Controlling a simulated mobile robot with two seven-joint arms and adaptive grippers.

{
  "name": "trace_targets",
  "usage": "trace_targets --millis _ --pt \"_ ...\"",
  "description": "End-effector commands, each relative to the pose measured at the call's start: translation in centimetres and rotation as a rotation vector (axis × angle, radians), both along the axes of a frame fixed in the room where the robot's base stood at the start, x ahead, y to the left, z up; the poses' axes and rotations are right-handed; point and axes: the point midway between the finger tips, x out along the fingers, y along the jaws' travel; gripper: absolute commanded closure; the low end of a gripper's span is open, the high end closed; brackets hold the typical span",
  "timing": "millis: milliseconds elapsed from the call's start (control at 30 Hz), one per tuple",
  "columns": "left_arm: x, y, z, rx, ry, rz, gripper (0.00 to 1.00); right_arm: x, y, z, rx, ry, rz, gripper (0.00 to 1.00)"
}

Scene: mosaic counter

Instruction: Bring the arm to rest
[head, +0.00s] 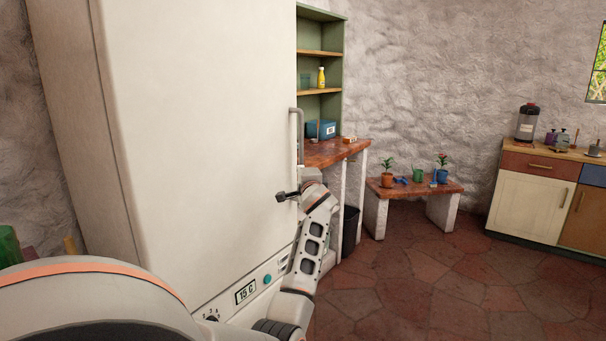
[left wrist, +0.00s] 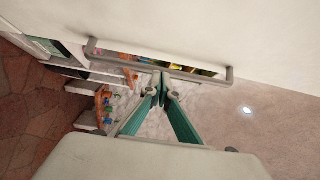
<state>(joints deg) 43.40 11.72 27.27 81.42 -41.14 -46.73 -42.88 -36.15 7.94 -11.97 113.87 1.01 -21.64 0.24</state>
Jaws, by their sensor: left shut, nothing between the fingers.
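My left gripper (head: 284,197) is in front of the tall white fridge door (head: 200,120), below the lower end of its vertical grey handle (head: 297,135). In the left wrist view, the teal fingers of the gripper (left wrist: 163,86) are closed together with nothing between them. Their tips point toward the handle bar (left wrist: 120,57), which runs across that view. I cannot tell whether the tips touch the bar. The forearm rises close along the door's right edge. My right gripper is not in view.
A green shelf (head: 319,52) and a wooden counter (head: 336,151) stand right behind the fridge. A low bench (head: 408,189) holds potted plants. A cabinet (head: 530,205) stands at far right. The stone floor (head: 430,280) between is clear.

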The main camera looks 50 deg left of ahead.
Motion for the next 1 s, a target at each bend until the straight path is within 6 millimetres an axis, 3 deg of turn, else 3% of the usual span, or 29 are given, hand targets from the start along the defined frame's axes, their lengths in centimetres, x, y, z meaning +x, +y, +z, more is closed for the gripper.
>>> trace_targets --millis 233,667,767,867,1000 --pt "-1.5 -2.5 0.0 -0.001 0.000 -0.001 1.00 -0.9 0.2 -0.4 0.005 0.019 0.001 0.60" --pt "-1.6 -3.4 -0.7 -0.002 0.001 -0.015 1.00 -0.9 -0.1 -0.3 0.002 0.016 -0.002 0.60" --pt "-1.1 -5.1 -2.9 -0.012 -0.007 -0.063 1.00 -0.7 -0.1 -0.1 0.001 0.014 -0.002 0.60" --pt "-0.5 -8.2 -6.8 -0.040 -0.019 -0.151 1.00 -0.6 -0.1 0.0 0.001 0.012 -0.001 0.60" --pt "-0.5 -14.0 -13.7 -0.129 -0.042 -0.303 1.00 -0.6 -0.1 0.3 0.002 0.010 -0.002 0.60"
